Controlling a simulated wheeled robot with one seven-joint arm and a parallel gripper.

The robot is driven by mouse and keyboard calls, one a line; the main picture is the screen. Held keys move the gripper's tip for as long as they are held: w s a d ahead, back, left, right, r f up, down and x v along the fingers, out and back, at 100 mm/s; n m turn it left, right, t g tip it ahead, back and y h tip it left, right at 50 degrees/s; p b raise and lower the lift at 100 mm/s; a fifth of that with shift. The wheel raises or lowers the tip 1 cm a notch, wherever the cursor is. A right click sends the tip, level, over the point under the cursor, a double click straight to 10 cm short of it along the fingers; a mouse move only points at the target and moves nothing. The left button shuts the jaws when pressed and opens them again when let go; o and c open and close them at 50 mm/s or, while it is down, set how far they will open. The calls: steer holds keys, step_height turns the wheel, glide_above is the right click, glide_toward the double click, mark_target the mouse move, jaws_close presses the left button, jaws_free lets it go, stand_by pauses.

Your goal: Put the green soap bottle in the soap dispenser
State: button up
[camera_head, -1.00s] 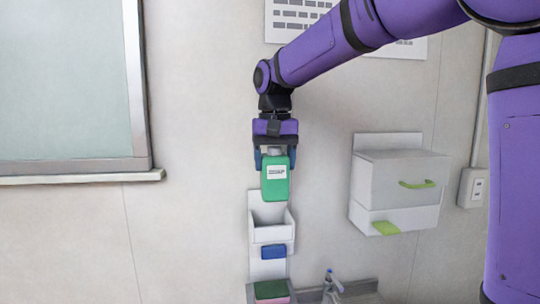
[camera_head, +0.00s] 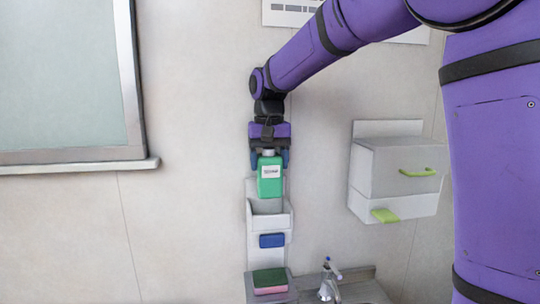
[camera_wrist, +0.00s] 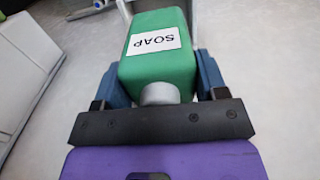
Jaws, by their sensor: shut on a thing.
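The green soap bottle (camera_head: 270,182) with a white label hangs upright from my gripper (camera_head: 269,158), which is shut on its top end. The wrist view shows the bottle (camera_wrist: 158,62) with its grey cap between the blue fingers of my gripper (camera_wrist: 160,85). The soap dispenser (camera_head: 257,222) is a white, open-topped wall holder with a blue block at its front. It is directly below the bottle in the head view. The bottle's base appears just above the holder's opening; whether it is inside the rim is hard to tell.
A white wall box (camera_head: 390,180) with a green handle is to the right. Below the dispenser, a green and pink sponge (camera_head: 270,281) lies by the sink, next to a faucet (camera_head: 329,282). A window (camera_head: 65,80) is at left; the wall between is clear.

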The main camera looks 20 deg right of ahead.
steer(key=shift+w+d+f, duration=0.15)
steer(key=shift+w+f, duration=0.6)
steer(key=shift+f, duration=2.6)
steer(key=o, duration=1.2)
steer(key=shift+o, duration=0.3)
steer(key=shift+r, duration=0.1)
steer(key=shift+r, duration=3.4)
